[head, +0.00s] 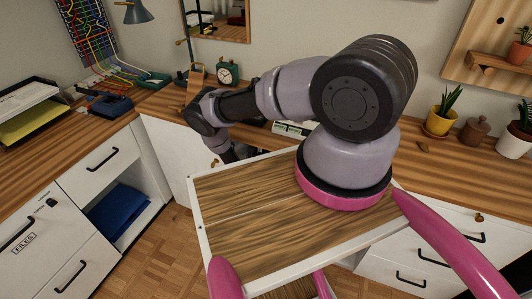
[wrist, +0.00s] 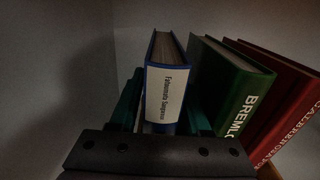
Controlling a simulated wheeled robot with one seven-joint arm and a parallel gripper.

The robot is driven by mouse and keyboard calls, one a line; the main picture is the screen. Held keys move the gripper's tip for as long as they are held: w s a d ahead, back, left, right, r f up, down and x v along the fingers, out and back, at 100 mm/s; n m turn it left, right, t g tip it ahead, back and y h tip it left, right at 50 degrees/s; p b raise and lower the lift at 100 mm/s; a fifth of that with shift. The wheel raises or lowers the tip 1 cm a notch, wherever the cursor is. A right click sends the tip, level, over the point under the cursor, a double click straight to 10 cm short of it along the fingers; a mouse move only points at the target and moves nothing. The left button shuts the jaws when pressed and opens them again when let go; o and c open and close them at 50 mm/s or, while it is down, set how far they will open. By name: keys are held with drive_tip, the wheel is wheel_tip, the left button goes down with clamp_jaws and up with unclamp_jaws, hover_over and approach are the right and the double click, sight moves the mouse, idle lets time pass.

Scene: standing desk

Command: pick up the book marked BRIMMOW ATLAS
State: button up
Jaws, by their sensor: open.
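No book in view shows the marking BRIMMOW ATLAS. In the wrist view, a blue book (wrist: 165,85) with a white spine label stands upright straight ahead; its small lettering is hard to read. Right of it is a green book (wrist: 232,88) whose visible letters read "BREMLO", the rest cut off. My gripper (wrist: 163,105) is open, its teal fingers on either side of the blue book's spine; I cannot tell whether they touch it. In the head view the gripper is hidden behind my arm and the desk edge.
A red book (wrist: 285,105) leans at the far right of the wrist view; a pale wall is at left. In the head view, the wooden desk (head: 165,100) carries a green clock (head: 228,72) and a yellow plant pot (head: 440,121). A blue item (head: 118,212) lies in an open cabinet shelf.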

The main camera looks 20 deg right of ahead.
drive_tip(key=shift+w+d, duration=0.25)
clamp_jaws()
idle(1.3)
